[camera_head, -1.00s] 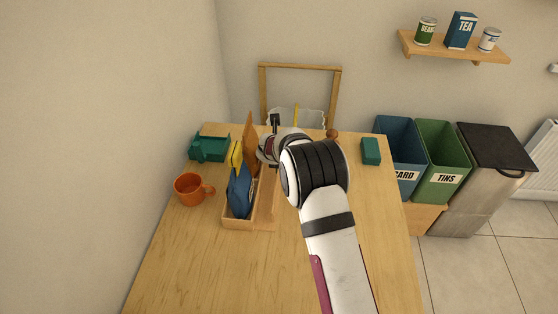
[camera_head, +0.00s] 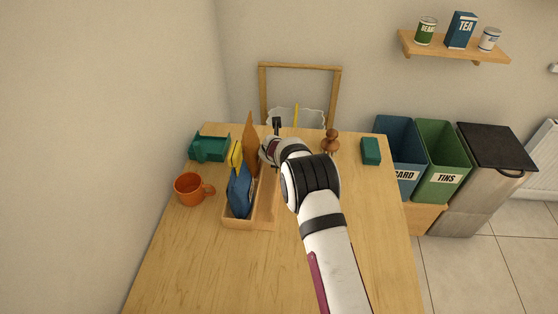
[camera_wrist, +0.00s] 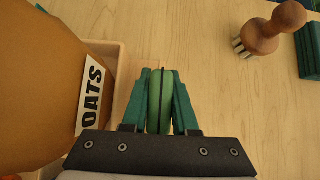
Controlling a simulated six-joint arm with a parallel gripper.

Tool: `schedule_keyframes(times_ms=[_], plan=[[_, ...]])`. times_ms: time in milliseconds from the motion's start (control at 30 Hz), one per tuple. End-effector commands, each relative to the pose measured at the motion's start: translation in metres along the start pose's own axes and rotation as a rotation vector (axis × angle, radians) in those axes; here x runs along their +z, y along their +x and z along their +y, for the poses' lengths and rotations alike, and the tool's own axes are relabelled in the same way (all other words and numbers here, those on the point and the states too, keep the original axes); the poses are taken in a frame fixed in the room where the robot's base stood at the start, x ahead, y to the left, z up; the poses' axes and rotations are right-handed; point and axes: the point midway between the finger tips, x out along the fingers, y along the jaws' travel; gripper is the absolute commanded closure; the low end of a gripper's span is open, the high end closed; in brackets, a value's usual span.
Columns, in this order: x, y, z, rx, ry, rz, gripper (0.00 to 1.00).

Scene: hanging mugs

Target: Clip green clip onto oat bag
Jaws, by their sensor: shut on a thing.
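The oat bag is a tall brown bag (camera_head: 250,145) with a white OATS label. It stands upright at the back of a wooden tray in the head view, and it fills the left side of the wrist view (camera_wrist: 45,75). My gripper (camera_wrist: 161,75) is shut on the green clip (camera_wrist: 160,105), which sits upright between its teal fingers. The clip is to the right of the bag, apart from it in the wrist view. In the head view my wrist hides the clip and most of the fingers. The bag's top edge is outside the wrist view.
The wooden tray (camera_head: 250,225) also holds a blue bag (camera_head: 239,190) and a yellow bag (camera_head: 235,154). An orange mug (camera_head: 189,189) and a green container (camera_head: 209,148) are on the left. A wooden brush (camera_head: 331,140) and a green block (camera_head: 370,151) are on the right. The front table is clear.

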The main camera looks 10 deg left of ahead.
Motion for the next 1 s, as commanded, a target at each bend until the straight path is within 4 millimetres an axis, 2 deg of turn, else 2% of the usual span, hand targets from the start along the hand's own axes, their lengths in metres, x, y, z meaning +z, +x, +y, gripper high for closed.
schedule_keyframes(times_ms=[167,533,1000], plan=[[0.001,-0.001,0.0,0.0,0.0,-0.001,1.0],[0.025,-0.028,0.0,0.0,0.0,-0.001,1.0],[0.027,-0.03,0.0,0.0,0.0,0.0,1.0]])
